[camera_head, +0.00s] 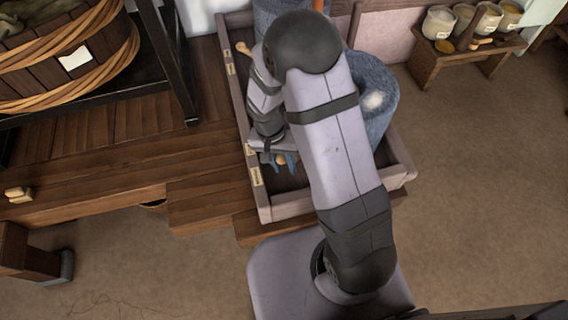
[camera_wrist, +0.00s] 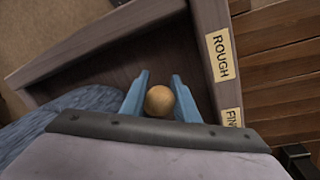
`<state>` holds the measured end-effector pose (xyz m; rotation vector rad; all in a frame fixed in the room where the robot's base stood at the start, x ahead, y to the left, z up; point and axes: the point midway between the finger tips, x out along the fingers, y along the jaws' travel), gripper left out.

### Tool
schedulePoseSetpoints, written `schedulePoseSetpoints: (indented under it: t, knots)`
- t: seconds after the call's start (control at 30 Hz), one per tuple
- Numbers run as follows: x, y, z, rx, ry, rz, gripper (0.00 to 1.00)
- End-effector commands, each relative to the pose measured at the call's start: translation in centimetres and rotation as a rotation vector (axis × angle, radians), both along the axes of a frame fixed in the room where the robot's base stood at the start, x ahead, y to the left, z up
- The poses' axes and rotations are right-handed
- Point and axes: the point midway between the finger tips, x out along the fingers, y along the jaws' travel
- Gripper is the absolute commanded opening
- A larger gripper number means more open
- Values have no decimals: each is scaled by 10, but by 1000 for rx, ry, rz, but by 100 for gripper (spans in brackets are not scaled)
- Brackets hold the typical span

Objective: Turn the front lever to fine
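The front lever shows as a round wooden knob (camera_wrist: 160,100) in the wrist view; its shaft is hidden. My gripper (camera_wrist: 160,90) has its blue fingers on both sides of the knob, seemingly touching it. In the head view my gripper (camera_head: 280,161) is low inside the front left of the tray. On the tray's left rim are a ROUGH label (camera_wrist: 220,57), nearer the front corner, and a partly cut-off FINE label (camera_wrist: 232,118). In the wrist view the knob lies across from the stretch between the labels, lower than ROUGH. The lever's exact setting cannot be told.
The wooden tray (camera_head: 277,211) holds blue-grey stones (camera_head: 381,95), partly behind my arm. Another wooden knob (camera_head: 243,47) is at its back left, by another label (camera_head: 231,69). A bench (camera_head: 440,65) with tubs stands back right. Floor to the right is clear.

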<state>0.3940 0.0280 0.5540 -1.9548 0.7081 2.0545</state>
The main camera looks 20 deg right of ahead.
Motion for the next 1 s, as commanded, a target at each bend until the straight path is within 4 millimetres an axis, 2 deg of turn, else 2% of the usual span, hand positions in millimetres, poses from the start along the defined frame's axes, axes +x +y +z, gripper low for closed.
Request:
schedulePoseSetpoints:
  t: [0.03, 0.07, 0.1, 0.57, 1.0]
  knots:
    - [0, 0, 0, 0, 0, 0, 9]
    - [0, 0, 0, 0, 0, 0, 2]
    - [0, 0, 0, 0, 0, 0, 0]
    - [5, 5, 1, 0, 0, -84, 0]
    - [27, 20, 3, 0, -1, -437, 0]
